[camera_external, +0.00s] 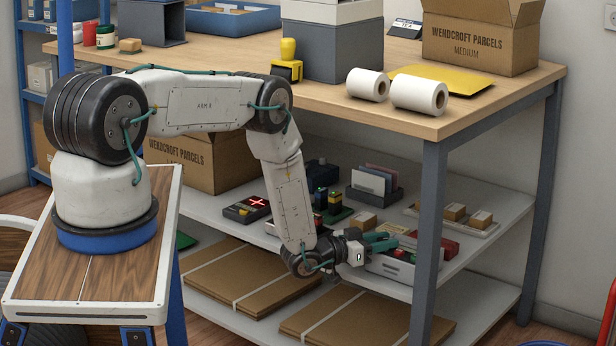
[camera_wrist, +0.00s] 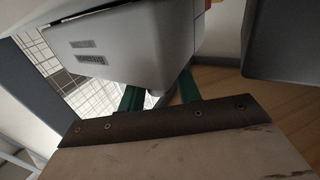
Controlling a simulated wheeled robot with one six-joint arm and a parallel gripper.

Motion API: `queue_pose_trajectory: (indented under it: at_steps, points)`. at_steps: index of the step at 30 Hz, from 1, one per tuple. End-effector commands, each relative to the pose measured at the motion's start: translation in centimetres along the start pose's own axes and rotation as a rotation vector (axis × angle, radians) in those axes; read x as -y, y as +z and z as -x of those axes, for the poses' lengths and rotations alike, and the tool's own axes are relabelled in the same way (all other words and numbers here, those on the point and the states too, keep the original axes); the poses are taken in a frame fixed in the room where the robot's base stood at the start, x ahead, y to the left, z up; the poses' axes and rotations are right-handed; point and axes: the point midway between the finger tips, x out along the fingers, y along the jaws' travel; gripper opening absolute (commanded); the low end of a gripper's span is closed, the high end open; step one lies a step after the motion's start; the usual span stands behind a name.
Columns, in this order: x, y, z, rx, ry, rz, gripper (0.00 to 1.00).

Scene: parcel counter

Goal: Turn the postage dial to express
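No postage dial or express mark can be made out in either view. My gripper (camera_external: 381,241) is low at the shelf under the counter, above the left end of a pale grey box (camera_external: 396,268). Its teal fingers stand apart in the wrist view (camera_wrist: 158,92), and I see nothing clearly held between them. A pale grey casing with small dark labels (camera_wrist: 128,45) fills the upper middle of the wrist view, just beyond the fingers. Whether the fingers touch it I cannot tell.
The table leg (camera_external: 428,235) stands close on the right. Flat cardboard (camera_external: 350,315) lies below. The countertop (camera_external: 320,75) is overhead.

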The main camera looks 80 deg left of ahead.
Motion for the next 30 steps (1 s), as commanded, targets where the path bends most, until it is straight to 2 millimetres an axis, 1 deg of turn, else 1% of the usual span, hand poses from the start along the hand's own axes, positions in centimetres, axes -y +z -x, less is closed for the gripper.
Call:
queue_pose_trajectory:
  at_steps: [5, 8, 15, 18, 21, 24, 30]
  points:
    - [0.0, 0.0, 0.2, 0.0, 0.0, 0.0, 0.34]
    - [0.1, 0.0, 1.1, 0.001, -0.001, 0.0, 0.34]
    - [0.1, 0.0, 5.2, 0.002, -0.003, 0.002, 0.34]
    - [0.1, 0.0, 6.6, 0.001, -0.001, 0.001, 0.34]
    - [0.1, 0.0, 7.5, 0.001, -0.002, 0.001, 0.34]
    - [0.0, 0.0, 7.8, 0.0, -0.001, 0.001, 0.34]
    - [0.0, 0.0, 7.8, 0.0, 0.0, 0.0, 0.34]
